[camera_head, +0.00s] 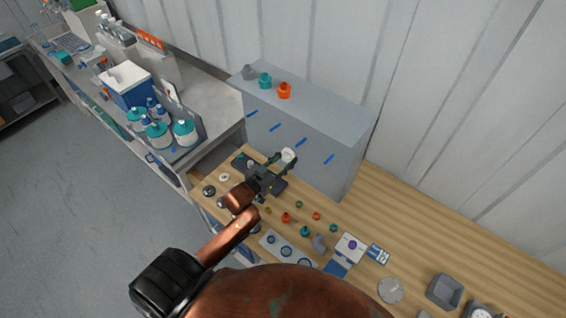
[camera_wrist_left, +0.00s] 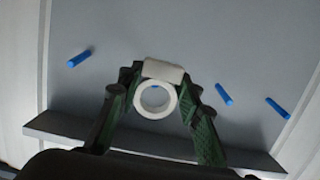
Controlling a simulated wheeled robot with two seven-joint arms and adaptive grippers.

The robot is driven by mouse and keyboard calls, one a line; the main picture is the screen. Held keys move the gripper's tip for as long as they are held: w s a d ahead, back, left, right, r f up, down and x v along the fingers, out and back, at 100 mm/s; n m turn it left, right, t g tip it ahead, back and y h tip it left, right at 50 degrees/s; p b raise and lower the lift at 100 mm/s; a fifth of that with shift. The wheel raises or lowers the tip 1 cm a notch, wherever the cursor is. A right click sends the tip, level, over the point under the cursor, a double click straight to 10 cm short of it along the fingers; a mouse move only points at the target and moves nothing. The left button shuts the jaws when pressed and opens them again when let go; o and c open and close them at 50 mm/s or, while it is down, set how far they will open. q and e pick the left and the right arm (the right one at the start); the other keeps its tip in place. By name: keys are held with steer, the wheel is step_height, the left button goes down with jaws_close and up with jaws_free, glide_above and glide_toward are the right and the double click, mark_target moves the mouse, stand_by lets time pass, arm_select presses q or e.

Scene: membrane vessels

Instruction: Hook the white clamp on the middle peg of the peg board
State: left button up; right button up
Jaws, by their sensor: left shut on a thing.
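The white clamp (camera_head: 288,155) is held up in front of the peg board (camera_head: 310,125), a grey upright block with a row of blue pegs. My left gripper (camera_head: 281,162) is shut on the clamp. In the left wrist view, the clamp (camera_wrist_left: 163,71) has a round ring with a pale block above it, between the green-black fingers (camera_wrist_left: 158,98). A bit of blue shows through the ring opening; I cannot tell whether the ring is around a peg or only in front of it. Other blue pegs (camera_wrist_left: 224,94) stand clear to either side. My right gripper is out of view.
Grey, teal and orange knobbed parts (camera_head: 285,91) stand on top of the board. Small caps, rings and a blue-and-white box (camera_head: 350,247) lie on the wooden table (camera_head: 420,240). A bench with teal-capped bottles (camera_head: 184,132) stands at left.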

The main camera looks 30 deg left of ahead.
arm_select(q)
steer(key=w+b, duration=0.1)
steer(key=w, duration=0.1)
steer(key=w+b, duration=0.1)
steer(key=w, duration=0.2)
steer(key=w+f+b, duration=0.1)
steer(key=w, duration=0.1)
steer(key=shift+w+d+f+b, duration=0.1)
steer(key=shift+w+d+b, duration=0.15)
steer(key=shift+d+b, duration=0.1)
steer(key=shift+w+f, duration=0.15)
stand_by(0.5)
stand_by(0.5)
steer(key=o, duration=1.2)
steer(key=shift+o, duration=0.2)
steer(key=shift+s, duration=0.2)
steer(key=s, duration=0.3)
steer(key=s+r, duration=0.1)
steer(key=s, duration=0.3)
steer(key=s+a+r, duration=0.1)
steer(key=s, duration=0.3)
steer(key=shift+s, duration=0.25)
